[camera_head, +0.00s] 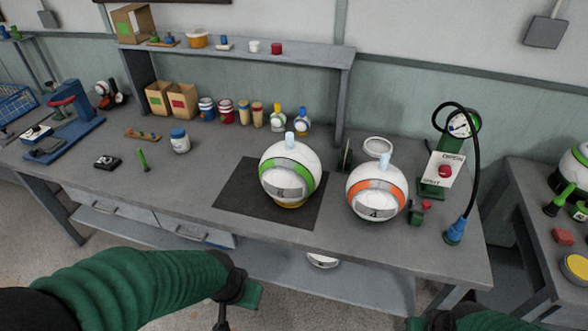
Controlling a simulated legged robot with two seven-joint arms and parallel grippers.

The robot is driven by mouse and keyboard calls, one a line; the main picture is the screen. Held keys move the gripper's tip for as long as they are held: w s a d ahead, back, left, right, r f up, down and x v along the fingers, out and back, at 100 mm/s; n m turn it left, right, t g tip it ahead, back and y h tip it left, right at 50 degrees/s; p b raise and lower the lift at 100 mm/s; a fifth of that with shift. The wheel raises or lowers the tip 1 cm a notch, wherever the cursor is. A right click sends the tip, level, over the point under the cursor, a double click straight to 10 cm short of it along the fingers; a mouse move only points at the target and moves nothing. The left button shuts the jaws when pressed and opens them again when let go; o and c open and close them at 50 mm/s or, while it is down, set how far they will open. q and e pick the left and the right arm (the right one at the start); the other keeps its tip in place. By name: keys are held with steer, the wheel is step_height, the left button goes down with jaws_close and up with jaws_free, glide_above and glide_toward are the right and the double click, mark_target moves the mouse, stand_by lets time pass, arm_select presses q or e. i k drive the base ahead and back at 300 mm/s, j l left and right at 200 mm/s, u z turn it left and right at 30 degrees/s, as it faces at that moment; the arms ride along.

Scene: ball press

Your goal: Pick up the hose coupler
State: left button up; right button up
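The hose coupler, a blue fitting (456,230) at the end of a black hose, stands at the right end of the grey workbench (330,238). The hose (477,165) arches up from it to a green and white station (440,168) with a round gauge and "OPEN" and "SPLIT" marks. My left gripper (237,304) is in front of the bench, left of centre, well away from the coupler. Its fingers look apart with nothing between them. My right gripper (425,322) shows only in part at the bottom edge, below the coupler, and its fingertips are mostly cut off.
A white ball with a green band (287,170) rests on a dark mat. A white ball with an orange band (376,191) and a small green fixture with a red knob (420,211) stand left of the coupler. A second table (540,225) is at the right.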

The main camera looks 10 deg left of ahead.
mark_target(456, 230)
steer(key=i+l, duration=0.5)
steer(key=i+l+z, duration=0.15)
steer(key=i+l, duration=0.35)
steer(key=i, duration=0.1)
